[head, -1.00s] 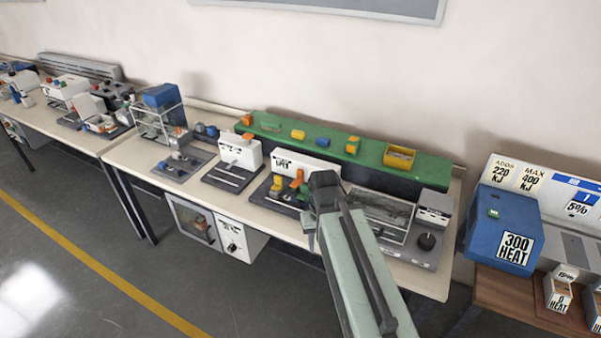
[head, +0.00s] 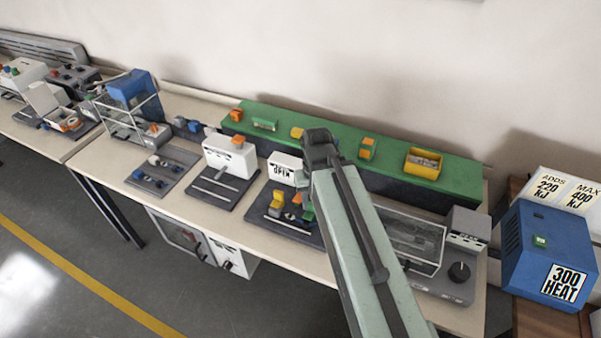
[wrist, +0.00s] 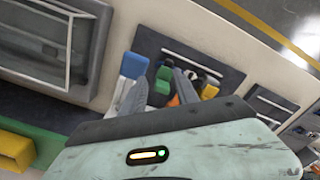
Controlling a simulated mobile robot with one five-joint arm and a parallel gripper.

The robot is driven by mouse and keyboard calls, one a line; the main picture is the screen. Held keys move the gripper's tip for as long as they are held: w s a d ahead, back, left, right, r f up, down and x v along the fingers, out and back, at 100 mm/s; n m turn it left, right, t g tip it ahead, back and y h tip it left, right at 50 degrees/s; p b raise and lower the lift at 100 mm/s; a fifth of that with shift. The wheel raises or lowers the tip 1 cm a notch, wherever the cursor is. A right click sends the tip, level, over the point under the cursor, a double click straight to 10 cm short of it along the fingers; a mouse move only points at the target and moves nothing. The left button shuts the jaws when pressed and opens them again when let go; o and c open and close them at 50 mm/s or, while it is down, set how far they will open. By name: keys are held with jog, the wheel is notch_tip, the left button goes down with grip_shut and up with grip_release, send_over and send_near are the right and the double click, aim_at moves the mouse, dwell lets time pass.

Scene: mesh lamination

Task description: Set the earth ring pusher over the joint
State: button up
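In the head view a dark plate (head: 256,214) in front of the white unit marked OPEN (head: 283,168) carries a yellow piece (head: 277,201) and a green piece (head: 308,212). In the wrist view the same plate (wrist: 226,78) shows a blue block (wrist: 133,63), a green block, an orange piece (wrist: 175,101) and a yellow piece (wrist: 209,91). I cannot tell which is the earth ring pusher, and the joint is not clear. My gripper (wrist: 160,77) is over this plate, its grey fingers apart near the green and orange pieces. My arm hides it in the head view.
A green shelf (head: 325,146) behind holds several small blocks and a yellow bin (head: 423,163). A white press (head: 230,155) stands left of the plate. A grey machine with a knob (head: 459,271) stands right. A blue heat unit (head: 545,255) is on the wooden table.

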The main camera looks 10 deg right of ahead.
jog(key=shift+o, duration=0.3)
jog(key=shift+o, duration=1.1)
jog(key=w+m, duration=0.2)
jog(key=w, duration=0.3)
jog(key=w+m, duration=0.2)
jog(key=w, duration=0.3)
jog(key=w+m, duration=0.3)
jog(key=w, duration=0.2)
jog(key=shift+f, duration=0.2)
jog(key=shift+s+f+b, duration=0.15)
jog(key=shift+f+b, duration=0.2)
jog(key=shift+b, duration=0.25)
notch_tip(320, 180, down, 7)
jog(key=b, duration=0.7)
jog(key=shift+f, duration=0.2)
jog(key=shift+r, duration=0.1)
grip_shut()
jog(key=shift+r, duration=0.1)
